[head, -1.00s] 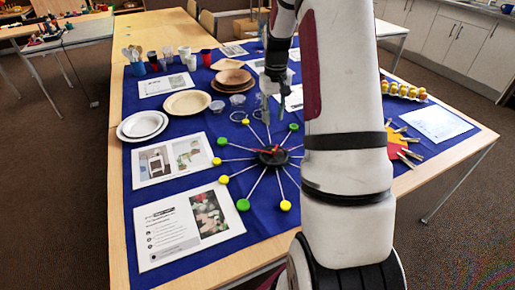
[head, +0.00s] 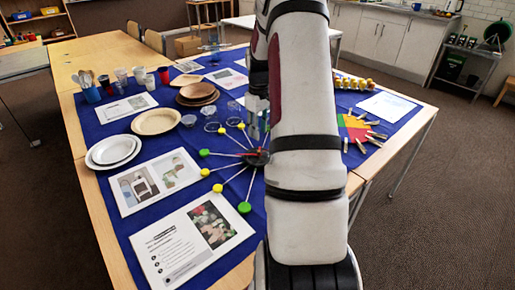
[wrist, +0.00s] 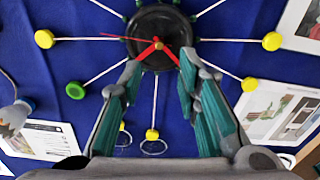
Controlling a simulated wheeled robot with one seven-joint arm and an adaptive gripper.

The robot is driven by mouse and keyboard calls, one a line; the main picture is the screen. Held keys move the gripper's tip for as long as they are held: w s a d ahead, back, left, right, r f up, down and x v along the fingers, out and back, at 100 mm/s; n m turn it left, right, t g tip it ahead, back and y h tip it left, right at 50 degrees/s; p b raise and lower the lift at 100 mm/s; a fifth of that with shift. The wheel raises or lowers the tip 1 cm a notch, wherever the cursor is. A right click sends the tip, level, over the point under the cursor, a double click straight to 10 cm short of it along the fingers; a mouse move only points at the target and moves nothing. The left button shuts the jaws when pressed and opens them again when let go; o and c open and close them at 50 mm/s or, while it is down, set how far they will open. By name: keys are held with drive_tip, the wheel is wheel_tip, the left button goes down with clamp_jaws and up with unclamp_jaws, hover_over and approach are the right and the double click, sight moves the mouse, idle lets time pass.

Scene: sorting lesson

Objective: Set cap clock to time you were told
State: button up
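The cap clock lies on the blue cloth, with a black hub (head: 257,158) and white spokes ending in yellow and green caps. In the wrist view its hub (wrist: 157,22) is at top centre. Red hands (wrist: 157,45) meet near the hub's lower part; two short ones point down-left and down-right, and a thin one reaches left. My gripper (wrist: 160,68) is open and empty, its teal-padded fingers apart, with the tips at either side of the hub's lower edge. Contact cannot be told. In the head view my arm hides the clock's right side.
Left of the clock are printed sheets (head: 195,238), white plates (head: 112,150) and wooden plates (head: 157,122). Cups (head: 140,75) stand at the back left. Clear bowls (head: 211,127) lie just behind the clock. Clothespins and a coloured wheel (head: 354,128) are at right.

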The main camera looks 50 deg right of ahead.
sight(259, 151)
wheel_tip(259, 151, down, 8)
drive_tip(key=shift+f, duration=0.1)
idle(0.4)
clamp_jaws()
